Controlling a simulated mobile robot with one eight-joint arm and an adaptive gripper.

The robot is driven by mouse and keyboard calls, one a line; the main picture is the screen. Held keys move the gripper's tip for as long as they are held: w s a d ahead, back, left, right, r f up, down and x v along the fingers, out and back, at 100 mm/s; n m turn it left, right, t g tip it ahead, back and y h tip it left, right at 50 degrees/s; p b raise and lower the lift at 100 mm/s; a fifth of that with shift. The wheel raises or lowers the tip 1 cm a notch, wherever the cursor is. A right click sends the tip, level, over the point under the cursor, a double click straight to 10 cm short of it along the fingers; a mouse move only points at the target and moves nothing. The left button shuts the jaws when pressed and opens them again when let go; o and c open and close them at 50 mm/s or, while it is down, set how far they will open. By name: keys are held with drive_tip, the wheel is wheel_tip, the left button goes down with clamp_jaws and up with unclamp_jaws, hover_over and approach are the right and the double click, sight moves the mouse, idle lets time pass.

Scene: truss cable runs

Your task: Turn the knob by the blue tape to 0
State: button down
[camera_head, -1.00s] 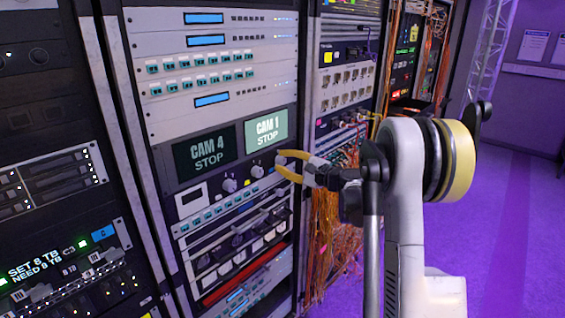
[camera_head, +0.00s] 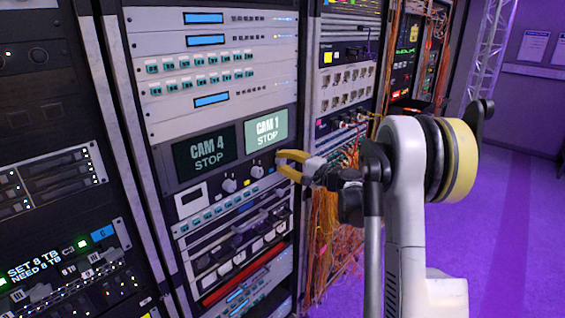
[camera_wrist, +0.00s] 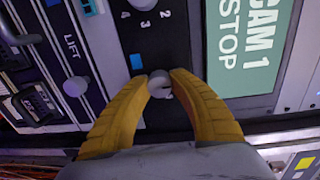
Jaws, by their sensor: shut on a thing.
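In the wrist view a small round grey knob (camera_wrist: 159,84) sits between the yellow fingertips of my gripper (camera_wrist: 160,79). The fingers are shut on its sides. A blue tape piece (camera_wrist: 136,61) lies on the dark panel just up and left of this knob. A small dark mark shows on the knob's face, but I cannot read its setting. Its scale is mostly hidden by the fingers. In the head view my gripper (camera_head: 279,159) is at the right end of the panel under the CAM 1 screen, and the fingers hide the knob.
The CAM 1 screen (camera_head: 266,131) is just above the gripper. Two other pale knobs (camera_head: 229,185) (camera_head: 257,171) sit to its left. In the wrist view a grey knob (camera_wrist: 75,86) is near the LIFT label. Orange cables (camera_head: 324,235) hang to the right.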

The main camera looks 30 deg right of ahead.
drive_tip(key=c, duration=1.1)
unclamp_jaws()
drive_tip(key=shift+a, duration=0.1)
drive_tip(key=v, duration=1.2)
